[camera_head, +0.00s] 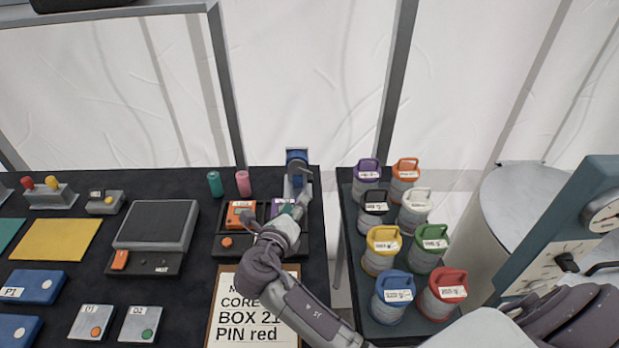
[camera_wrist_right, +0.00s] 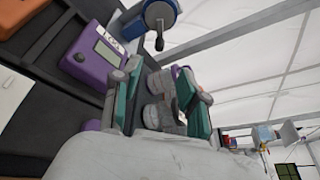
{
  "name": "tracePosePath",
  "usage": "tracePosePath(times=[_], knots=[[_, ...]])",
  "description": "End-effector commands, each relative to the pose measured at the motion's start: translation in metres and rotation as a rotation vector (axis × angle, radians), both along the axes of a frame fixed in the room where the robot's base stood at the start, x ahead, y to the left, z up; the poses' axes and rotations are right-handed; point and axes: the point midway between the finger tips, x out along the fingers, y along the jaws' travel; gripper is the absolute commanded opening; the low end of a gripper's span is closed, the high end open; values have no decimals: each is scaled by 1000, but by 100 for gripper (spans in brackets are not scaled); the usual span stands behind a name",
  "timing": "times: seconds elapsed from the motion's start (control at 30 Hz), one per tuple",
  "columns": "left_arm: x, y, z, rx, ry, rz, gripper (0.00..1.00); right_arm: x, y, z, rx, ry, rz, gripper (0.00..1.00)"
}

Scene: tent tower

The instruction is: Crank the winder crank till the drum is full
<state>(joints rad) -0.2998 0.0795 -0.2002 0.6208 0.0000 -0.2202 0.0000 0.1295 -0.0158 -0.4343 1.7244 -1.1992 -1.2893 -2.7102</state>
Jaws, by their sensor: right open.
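The winder (camera_head: 297,157) stands at the back right of the black table, a grey stand with a blue top. In the right wrist view, I take the blue round part (camera_wrist_right: 159,14) to be its drum, with a grey arm and a dark knob, likely the crank (camera_wrist_right: 159,40), below it. I cannot tell how full the drum is. My right gripper (camera_head: 284,213) is just in front of the winder, over the purple box. In the wrist view the right gripper (camera_wrist_right: 163,82) has its fingers apart, with nothing between them, short of the crank. My left gripper is not in view.
A purple box (camera_wrist_right: 88,57) and an orange box (camera_head: 240,214) sit in a dark tray (camera_head: 262,250). Teal (camera_head: 215,184) and pink (camera_head: 243,183) cylinders stand left of the winder. Several coloured spools, including a purple one (camera_head: 366,173), fill a rack at right.

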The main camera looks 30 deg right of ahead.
Motion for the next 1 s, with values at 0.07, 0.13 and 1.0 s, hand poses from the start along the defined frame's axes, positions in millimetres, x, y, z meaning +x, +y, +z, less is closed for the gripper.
tracePosePath(times=[0.07,0.13,1.0], knots=[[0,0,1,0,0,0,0,0,1,1,-52,62,9,43],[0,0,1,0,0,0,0,-1,2,1,-79,97,13,43],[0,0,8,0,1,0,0,90,-87,-30,-97,119,18,43]])
